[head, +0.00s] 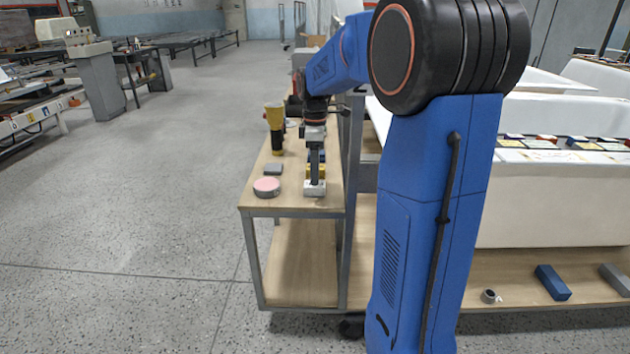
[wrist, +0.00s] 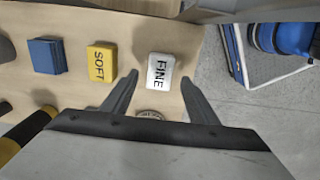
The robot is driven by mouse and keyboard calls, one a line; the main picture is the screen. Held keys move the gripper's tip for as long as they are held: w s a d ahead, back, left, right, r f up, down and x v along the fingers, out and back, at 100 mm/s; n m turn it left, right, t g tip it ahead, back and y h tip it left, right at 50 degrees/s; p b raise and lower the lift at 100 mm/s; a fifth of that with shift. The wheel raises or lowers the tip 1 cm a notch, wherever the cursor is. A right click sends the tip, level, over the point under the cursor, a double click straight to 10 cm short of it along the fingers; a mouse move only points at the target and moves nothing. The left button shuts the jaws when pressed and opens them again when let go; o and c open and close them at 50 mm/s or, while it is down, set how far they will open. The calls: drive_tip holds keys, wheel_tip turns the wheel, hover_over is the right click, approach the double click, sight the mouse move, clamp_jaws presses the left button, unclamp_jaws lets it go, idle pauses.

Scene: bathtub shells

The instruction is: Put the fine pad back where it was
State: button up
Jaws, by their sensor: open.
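The fine pad (wrist: 162,71) is a white block marked FINE in the wrist view. It lies on the wooden top of the side cart, and shows in the head view as a pale block (head: 314,189) near the cart's front edge. My gripper (wrist: 160,78) is open, with a fingertip on either side of the pad's near end in the picture. It holds nothing. In the head view my gripper (head: 315,176) points down over the pad; whether the fingers touch it I cannot tell.
A yellow SOFT pad (wrist: 102,64) and a blue pad (wrist: 47,55) lie in a row left of the fine pad. A pink-topped disc (head: 267,186), a grey block (head: 273,168) and a yellow-black tool (head: 275,122) stand on the cart (head: 292,207). Floor left is clear.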

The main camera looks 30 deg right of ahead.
wheel_tip(320, 180, up, 7)
idle(0.3)
idle(0.5)
